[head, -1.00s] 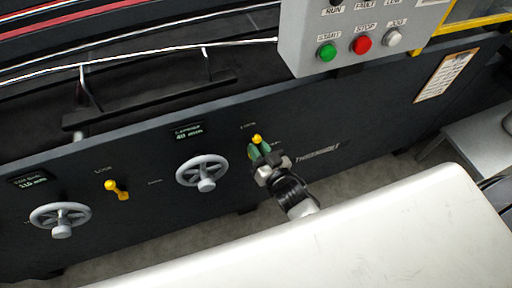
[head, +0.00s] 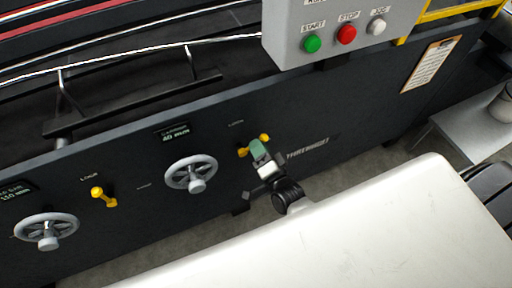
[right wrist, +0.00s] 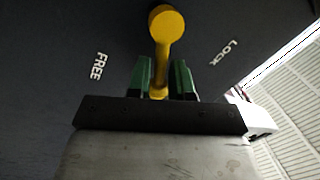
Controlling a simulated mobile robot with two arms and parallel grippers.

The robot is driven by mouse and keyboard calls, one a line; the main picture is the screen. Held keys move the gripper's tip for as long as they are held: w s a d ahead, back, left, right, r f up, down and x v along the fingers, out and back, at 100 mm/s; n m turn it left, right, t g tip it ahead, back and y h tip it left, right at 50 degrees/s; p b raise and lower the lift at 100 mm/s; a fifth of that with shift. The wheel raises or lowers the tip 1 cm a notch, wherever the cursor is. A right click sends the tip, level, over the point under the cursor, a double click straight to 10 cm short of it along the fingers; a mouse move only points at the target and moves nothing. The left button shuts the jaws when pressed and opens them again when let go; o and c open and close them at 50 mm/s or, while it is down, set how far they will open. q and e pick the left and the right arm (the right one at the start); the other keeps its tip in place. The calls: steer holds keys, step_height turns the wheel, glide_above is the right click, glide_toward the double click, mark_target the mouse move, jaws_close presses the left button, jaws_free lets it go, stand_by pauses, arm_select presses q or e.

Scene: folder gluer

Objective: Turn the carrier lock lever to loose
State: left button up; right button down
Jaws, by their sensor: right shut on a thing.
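My right gripper (head: 256,147) is shut on a yellow lever (head: 265,138) on the dark machine panel, right of the middle handwheel. Its green fingers hide part of the lever, with yellow showing on both sides of them. In the right wrist view, the lever (right wrist: 166,25) has its rounded yellow end above the fingers (right wrist: 160,80), and its narrower part lies between them. The label FREE (right wrist: 99,66) is on the left and LOCK (right wrist: 224,53) on the right; the rounded end lies between the two. My left gripper is not in view.
A second yellow lever (head: 104,197) is at the left, between two grey handwheels (head: 190,174) (head: 46,231). A control box (head: 345,25) with green, red and white buttons hangs above right. A white surface fills the front. Grey floor shows below the panel.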

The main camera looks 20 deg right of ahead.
steer(key=m, duration=0.1)
steer(key=f+m+b, duration=0.1)
steer(key=shift+d+m+h, duration=0.2)
steer(key=shift+m+h, duration=0.1)
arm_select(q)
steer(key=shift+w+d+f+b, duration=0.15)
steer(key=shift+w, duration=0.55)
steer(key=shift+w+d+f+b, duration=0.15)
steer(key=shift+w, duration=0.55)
arm_select(e)
steer(key=shift+f+m, duration=0.25)
steer(key=shift+m, duration=0.75)
steer(key=c, duration=1.1)
jaws_free()
steer(key=shift+d, duration=0.1)
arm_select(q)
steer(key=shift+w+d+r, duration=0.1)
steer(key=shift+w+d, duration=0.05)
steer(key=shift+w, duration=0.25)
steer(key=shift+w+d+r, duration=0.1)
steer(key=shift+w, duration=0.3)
arm_select(e)
steer(key=s+f, duration=0.2)
steer(key=s, duration=0.8)
steer(key=shift+s+d, duration=0.3)
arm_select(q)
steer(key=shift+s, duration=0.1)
